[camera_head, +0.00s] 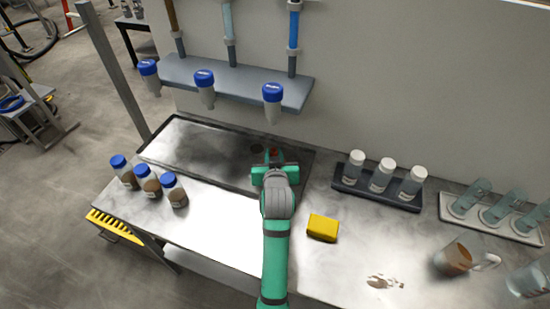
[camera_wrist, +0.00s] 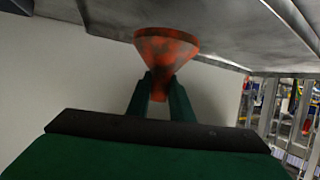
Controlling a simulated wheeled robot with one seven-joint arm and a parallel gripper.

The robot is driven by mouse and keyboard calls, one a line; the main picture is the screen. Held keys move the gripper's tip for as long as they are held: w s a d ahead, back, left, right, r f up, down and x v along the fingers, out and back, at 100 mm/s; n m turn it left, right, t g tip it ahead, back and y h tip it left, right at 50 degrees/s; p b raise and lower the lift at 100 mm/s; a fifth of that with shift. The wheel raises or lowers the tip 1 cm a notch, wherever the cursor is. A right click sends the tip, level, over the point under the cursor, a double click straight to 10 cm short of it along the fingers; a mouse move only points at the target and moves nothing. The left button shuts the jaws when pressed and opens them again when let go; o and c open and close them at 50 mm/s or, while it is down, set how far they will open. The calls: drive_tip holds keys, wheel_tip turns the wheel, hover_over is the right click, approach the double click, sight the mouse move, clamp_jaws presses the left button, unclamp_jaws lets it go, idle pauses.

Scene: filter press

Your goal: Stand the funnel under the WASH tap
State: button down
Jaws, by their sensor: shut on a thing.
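An orange-red funnel (camera_wrist: 166,45) shows in the wrist view, its wide end at the top of the picture and its narrow end between my fingers. My gripper (camera_wrist: 159,88) is shut on the narrow part. Three blue-topped taps hang from the grey shelf: left (camera_head: 149,68), middle (camera_head: 204,79) and right (camera_head: 272,93). Their lettering is too small to read. My gripper appears below the right one.
The dark tray (camera_head: 190,150) is clear left of my gripper. Several blue-capped jars (camera_head: 147,186) stand in front of it. A yellow sponge (camera_head: 323,227), a black rack (camera_head: 350,184) of white-capped jars, and a brown-filled jug (camera_head: 453,260) are on the right.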

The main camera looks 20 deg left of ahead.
drive_tip(key=shift+w+a+f, duration=0.15)
drive_tip(key=shift+f, duration=0.25)
drive_tip(key=shift+w+a+f, duration=0.1)
drive_tip(key=shift+w+f, duration=0.05)
drive_tip(key=shift+f, duration=0.5)
drive_tip(key=shift+w+a+f, duration=0.1)
drive_tip(key=shift+f, duration=0.5)
drive_tip(key=shift+d+f, duration=0.25)
drive_tip(key=shift+f, duration=0.15)
drive_tip(key=shift+s+a+f, duration=0.1)
drive_tip(key=shift+a+f, duration=0.05)
drive_tip(key=shift+a, duration=0.1)
drive_tip(key=c, duration=1.6)
unclamp_jaws()
drive_tip(key=shift+o, duration=0.2)
drive_tip(key=shift+d, duration=0.1)
